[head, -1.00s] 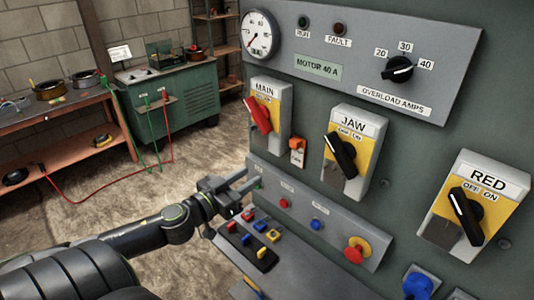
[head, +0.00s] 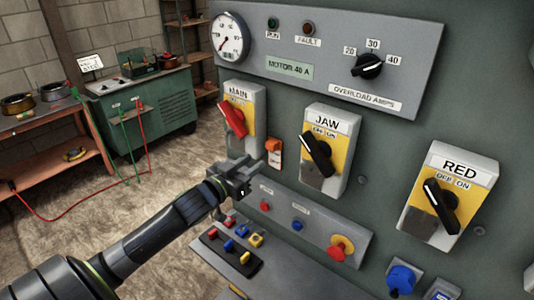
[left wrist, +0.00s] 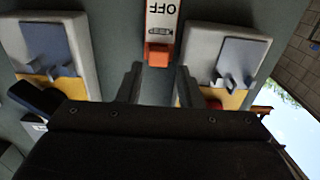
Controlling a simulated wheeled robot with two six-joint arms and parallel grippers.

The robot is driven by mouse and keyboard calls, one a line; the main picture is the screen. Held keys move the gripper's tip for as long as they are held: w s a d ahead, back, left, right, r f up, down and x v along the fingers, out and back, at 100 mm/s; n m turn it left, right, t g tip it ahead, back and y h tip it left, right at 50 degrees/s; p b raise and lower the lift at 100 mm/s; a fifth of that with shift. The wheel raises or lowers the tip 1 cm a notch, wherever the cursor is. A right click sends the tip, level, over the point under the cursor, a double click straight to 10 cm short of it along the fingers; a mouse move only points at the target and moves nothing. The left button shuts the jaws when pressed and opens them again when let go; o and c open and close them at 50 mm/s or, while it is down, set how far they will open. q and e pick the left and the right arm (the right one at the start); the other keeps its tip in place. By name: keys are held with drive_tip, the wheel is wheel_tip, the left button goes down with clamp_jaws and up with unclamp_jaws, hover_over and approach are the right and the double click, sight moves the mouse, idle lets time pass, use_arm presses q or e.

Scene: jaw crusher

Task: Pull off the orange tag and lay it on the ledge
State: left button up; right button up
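In the left wrist view the tag (left wrist: 160,40) shows upside-down OFF lettering and an orange end. My left gripper (head: 256,170) is in front of the cabinet, just left of and below the tag. In the left wrist view its two fingers (left wrist: 158,84) stand apart with nothing between them, and the tag lies beyond their tips, roughly centred. The grey ledge (head: 285,275) runs along the cabinet below the button panel. My right gripper is not seen.
A dark tray (head: 232,252) with small red, blue and yellow pieces lies on the ledge's left part. The MAIN (head: 240,110) and JAW (head: 325,150) switches flank the tag. A button panel (head: 318,225) sits above the ledge. The ledge's middle is bare.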

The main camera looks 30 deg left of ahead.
sight(274, 146)
use_arm(q)
drive_tip(key=w, duration=0.7)
drive_tip(key=shift+w+d, duration=0.15)
drive_tip(key=shift+d, duration=0.2)
drive_tip(key=shift+c, duration=0.4)
drive_tip(key=c, duration=0.5)
drive_tip(key=shift+s+a+r+p, duration=0.1)
drive_tip(key=shift+s+p, duration=1)
drive_tip(key=shift+p, duration=0.05)
drive_tip(key=shift+s+a+p, duration=0.1)
drive_tip(key=shift+s+p, duration=1)
drive_tip(key=shift+s, duration=0.4)
